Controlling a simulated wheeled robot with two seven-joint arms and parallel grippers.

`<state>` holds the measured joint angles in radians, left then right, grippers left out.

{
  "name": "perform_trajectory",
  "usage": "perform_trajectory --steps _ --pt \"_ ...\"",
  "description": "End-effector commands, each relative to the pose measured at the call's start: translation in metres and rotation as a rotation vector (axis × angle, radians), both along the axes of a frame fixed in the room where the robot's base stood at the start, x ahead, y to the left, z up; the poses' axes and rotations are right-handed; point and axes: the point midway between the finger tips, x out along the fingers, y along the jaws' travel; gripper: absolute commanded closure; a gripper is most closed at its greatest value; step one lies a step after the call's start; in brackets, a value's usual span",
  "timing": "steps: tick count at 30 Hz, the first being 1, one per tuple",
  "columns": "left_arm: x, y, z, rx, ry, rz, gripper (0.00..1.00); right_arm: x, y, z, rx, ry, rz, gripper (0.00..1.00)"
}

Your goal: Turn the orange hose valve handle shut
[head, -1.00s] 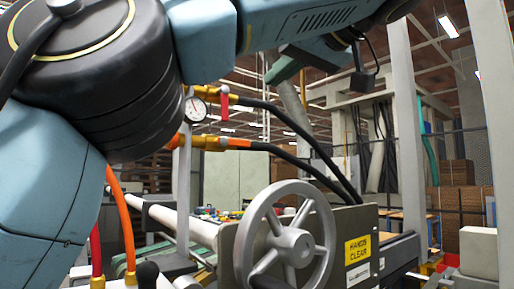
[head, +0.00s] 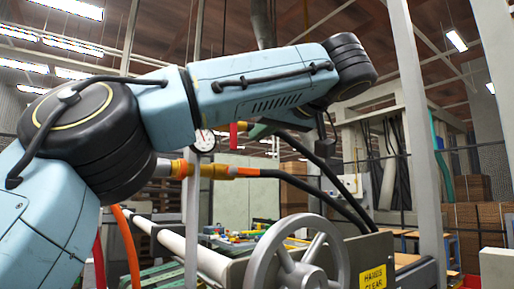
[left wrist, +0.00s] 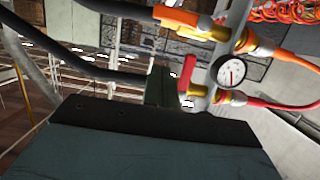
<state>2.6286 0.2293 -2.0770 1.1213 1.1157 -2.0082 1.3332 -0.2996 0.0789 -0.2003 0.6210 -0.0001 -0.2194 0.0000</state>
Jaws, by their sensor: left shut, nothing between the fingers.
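The orange valve handle (head: 245,172) lies along its pipe, in line with the brass valve body (head: 216,172) and the black hose. In the left wrist view the orange handle (left wrist: 185,22) is at the top, also in line with its pipe. My left gripper (head: 254,133) is shut and empty, above the orange handle and close to the red handle (head: 233,136) of the upper valve. In the left wrist view its shut fingers (left wrist: 161,82) are beside the red handle (left wrist: 187,73); contact cannot be told. My right gripper is not in view.
A round pressure gauge (head: 204,140) sits beside the valves; it also shows in the left wrist view (left wrist: 231,72). Black hoses (head: 335,198) run down to the right.

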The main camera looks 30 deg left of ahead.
Motion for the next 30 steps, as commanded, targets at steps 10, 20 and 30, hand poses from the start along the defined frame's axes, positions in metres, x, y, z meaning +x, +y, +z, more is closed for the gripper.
perform_trajectory --steps 10,20,30 --pt "0.006 0.014 -0.035 0.004 0.001 -0.002 1.00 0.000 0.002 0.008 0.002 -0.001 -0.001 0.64" --pt "0.006 0.015 -0.044 0.000 0.000 0.000 1.00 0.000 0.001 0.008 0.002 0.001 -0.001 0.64" --pt "0.008 0.014 -0.045 0.001 0.006 0.000 1.00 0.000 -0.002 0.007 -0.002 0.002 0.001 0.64"
